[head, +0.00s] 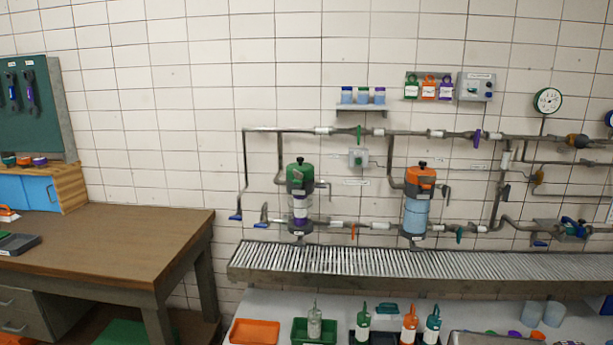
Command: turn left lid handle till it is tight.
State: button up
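The left canister (300,203) stands upright on the pipework in the head view, with a clear body showing white and purple bands. Its green lid (300,173) sits on top and carries a small dark knob-like handle (300,160). A short grey fitting sticks out to the right of the lid. The right canister (416,214) has an orange lid (421,177) with a similar dark handle and a pale blue body. I cannot tell from here how tight either lid is. My gripper is not in view.
A slatted metal ledge (400,261) runs below the canisters. Pipes with coloured valve handles run along the tiled wall. Bottles and trays, including an orange tray (254,331), stand on a lower surface. A wooden workbench (110,240) stands at left.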

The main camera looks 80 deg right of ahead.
aim_at(298, 175)
jog(key=k, duration=1.25)
jog(key=z, duration=0.5)
jog(key=i, duration=1.85)
jog(key=u, duration=0.55)
